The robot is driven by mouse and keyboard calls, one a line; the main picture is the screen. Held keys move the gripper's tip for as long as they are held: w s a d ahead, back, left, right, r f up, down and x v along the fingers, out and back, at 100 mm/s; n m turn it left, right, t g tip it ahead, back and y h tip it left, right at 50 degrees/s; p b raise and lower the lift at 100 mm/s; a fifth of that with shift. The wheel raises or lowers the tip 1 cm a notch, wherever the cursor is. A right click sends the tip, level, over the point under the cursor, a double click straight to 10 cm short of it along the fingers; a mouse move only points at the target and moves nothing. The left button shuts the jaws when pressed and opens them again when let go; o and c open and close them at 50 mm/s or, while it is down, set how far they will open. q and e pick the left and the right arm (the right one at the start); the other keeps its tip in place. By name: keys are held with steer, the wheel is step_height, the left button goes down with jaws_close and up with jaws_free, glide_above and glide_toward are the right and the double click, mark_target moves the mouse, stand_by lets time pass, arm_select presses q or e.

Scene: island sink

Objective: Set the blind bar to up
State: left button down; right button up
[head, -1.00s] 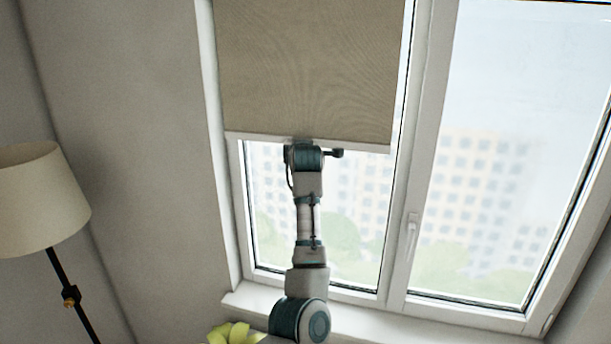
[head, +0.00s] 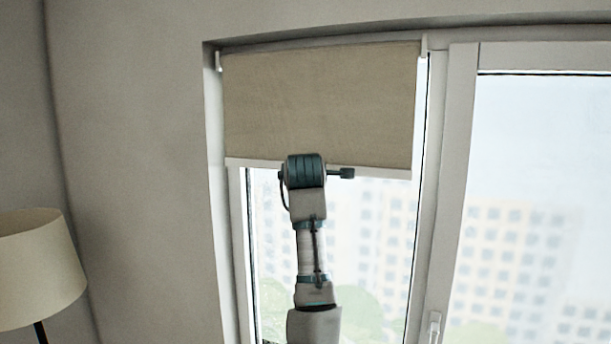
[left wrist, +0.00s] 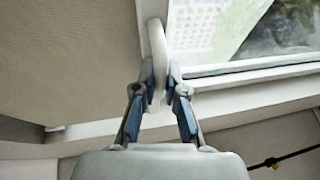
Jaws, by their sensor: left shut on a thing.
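The beige roller blind (head: 320,105) hangs part way down over the left window pane. Its white blind bar (head: 385,174) runs along the lower edge, tilting slightly down to the right. My left arm reaches up to the middle of this bar in the head view, and its wrist hides the fingers there. In the left wrist view my left gripper (left wrist: 160,90) is shut on the white blind bar (left wrist: 156,45), with one finger on each side. My right gripper is in neither view.
A floor lamp with a cream shade (head: 38,268) stands at the left by the wall. The right window pane (head: 540,200) is uncovered, and a window handle (head: 434,326) sits on the frame between the panes.

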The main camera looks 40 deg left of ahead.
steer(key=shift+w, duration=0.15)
arm_select(q)
steer(key=c, duration=1.2)
jaws_free()
steer(key=shift+w, duration=0.1)
steer(key=shift+w+a+f, duration=0.1)
steer(key=shift+a+f, duration=0.05)
steer(key=shift+a, duration=0.05)
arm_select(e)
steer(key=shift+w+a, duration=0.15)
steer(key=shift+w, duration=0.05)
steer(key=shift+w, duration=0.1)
arm_select(q)
steer(key=v, duration=1.2)
steer(key=shift+w+a, duration=0.1)
steer(key=shift+w, duration=0.05)
